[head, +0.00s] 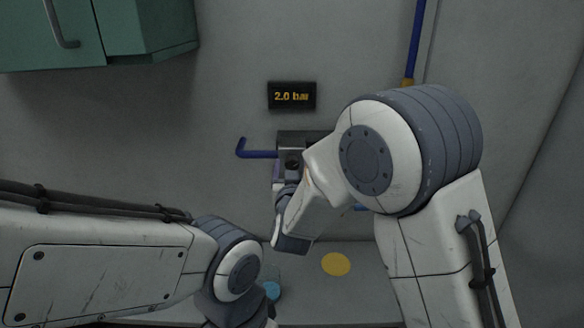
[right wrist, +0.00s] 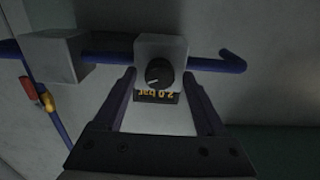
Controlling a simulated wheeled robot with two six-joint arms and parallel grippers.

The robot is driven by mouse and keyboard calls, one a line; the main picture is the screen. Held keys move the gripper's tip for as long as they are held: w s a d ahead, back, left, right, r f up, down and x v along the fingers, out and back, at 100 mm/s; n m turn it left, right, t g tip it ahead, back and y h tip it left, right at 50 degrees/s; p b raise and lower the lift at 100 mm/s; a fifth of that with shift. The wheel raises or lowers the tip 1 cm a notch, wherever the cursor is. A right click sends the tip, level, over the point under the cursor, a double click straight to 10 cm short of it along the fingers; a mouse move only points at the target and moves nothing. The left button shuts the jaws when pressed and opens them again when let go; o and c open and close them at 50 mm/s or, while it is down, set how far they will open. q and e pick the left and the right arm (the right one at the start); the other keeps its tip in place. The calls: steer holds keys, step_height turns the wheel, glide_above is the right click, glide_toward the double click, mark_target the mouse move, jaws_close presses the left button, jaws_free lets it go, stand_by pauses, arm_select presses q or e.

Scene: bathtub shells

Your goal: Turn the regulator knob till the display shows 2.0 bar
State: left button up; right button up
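The display (head: 292,96) on the wall reads 2.0 bar. It also shows upside down in the right wrist view (right wrist: 157,97). The regulator is a grey block (right wrist: 176,45) on a blue pipe, with a round black knob (right wrist: 159,73) that has a pale pointer mark. In the head view the block is partly hidden by my right arm. My right gripper (right wrist: 160,78) is open, its fingers on either side of the knob with clear gaps; they do not visibly touch it. My left arm enters at lower left; its fingers are not visible.
A blue pipe (head: 257,154) sticks out left of the regulator. A vertical blue pipe (head: 415,40) with an orange fitting runs down at the right. A green cabinet (head: 150,28) hangs at upper left. A yellow disc (head: 336,264) and a blue disc (head: 271,290) lie below on the grey surface.

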steer(key=shift+s, duration=0.35)
steer(key=s+b, duration=0.3)
steer(key=s, duration=0.6)
steer(key=shift+s+b, duration=0.35)
steer(key=shift+s, duration=0.05)
